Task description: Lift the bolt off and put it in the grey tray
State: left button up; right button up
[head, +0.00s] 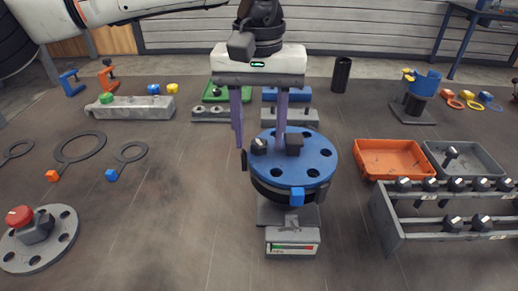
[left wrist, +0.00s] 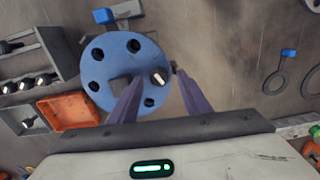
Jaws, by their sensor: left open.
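The blue flange (head: 312,172) sits on a dark pipe body on a grey stand. One bolt (head: 259,146) with a dark head stands in a hole at its left side; other holes look empty. A dark block (head: 294,144) is at the flange's middle. My left gripper (head: 260,148) points down over the flange, open, a finger on either side of the bolt, holding nothing. The left wrist view also shows the bolt (left wrist: 160,78) between the fingertips; contact cannot be told. The grey tray (head: 484,164) is at the right, with a bolt (head: 450,152) in it. My right gripper is out of view.
An orange tray (head: 366,150) adjoins the grey tray's left side. A rack (head: 395,238) with several bolts stands in front of both. Ring tools (head: 80,148) and a grey flange with a red knob (head: 38,238) lie at the left. A dark cylinder (head: 341,75) stands behind.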

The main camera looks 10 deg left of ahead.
aim_at(259, 141)
pick_arm(q)
jog(key=shift+f, duration=0.1)
jog(key=shift+c, duration=0.2)
grip_shut()
notch_tip(259, 141, up, 10)
jog(key=shift+p, duration=0.45)
